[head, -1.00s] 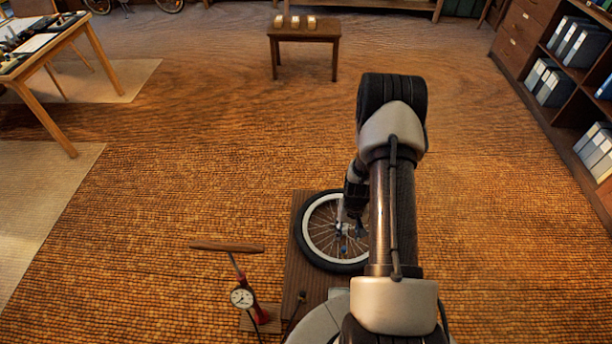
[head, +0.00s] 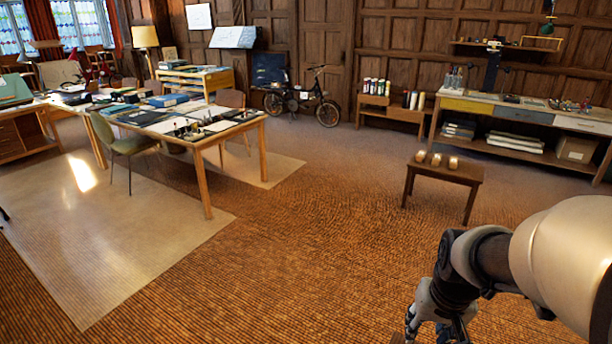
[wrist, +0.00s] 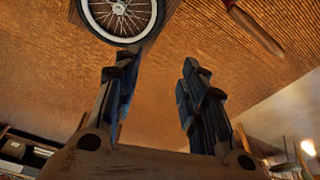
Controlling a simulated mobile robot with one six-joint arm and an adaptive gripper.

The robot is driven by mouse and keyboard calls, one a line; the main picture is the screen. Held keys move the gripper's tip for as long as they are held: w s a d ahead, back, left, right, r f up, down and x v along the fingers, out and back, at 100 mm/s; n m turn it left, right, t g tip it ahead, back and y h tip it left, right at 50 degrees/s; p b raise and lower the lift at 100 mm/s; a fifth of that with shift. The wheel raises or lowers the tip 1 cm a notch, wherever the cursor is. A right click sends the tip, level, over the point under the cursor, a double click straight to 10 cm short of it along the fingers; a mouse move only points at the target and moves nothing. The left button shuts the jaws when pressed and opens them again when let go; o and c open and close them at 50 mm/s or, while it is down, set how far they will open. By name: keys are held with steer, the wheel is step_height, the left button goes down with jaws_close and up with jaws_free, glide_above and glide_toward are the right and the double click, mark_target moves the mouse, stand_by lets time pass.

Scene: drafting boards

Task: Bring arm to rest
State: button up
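My arm reaches in from the lower right of the head view, and its gripper (head: 437,334) is partly cut off by the bottom edge. In the wrist view my gripper (wrist: 160,62) has its two dark fingers spread apart, with only the brown woven floor seen between them. The wheel is outside the head view.
A small dark table (head: 446,171) with several small candle-like items stands left of my arm. A long drafting table (head: 190,129) is at the left. A drawer bench (head: 515,112) lines the right wall. A wooden pump handle (wrist: 257,29) shows in the wrist view. The middle floor is clear.

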steer(key=s+a+r+n+t, duration=0.1)
steer(key=s+a+r, duration=0.3)
steer(key=s, duration=0.4)
steer(key=s+a+r+n+t, duration=0.1)
steer(key=s+a+r, duration=0.4)
steer(key=s, duration=0.3)
steer(key=shift+a+r+n+y, duration=0.3)
steer(key=shift+r+n, duration=0.1)
steer(key=shift+r, duration=0.2)
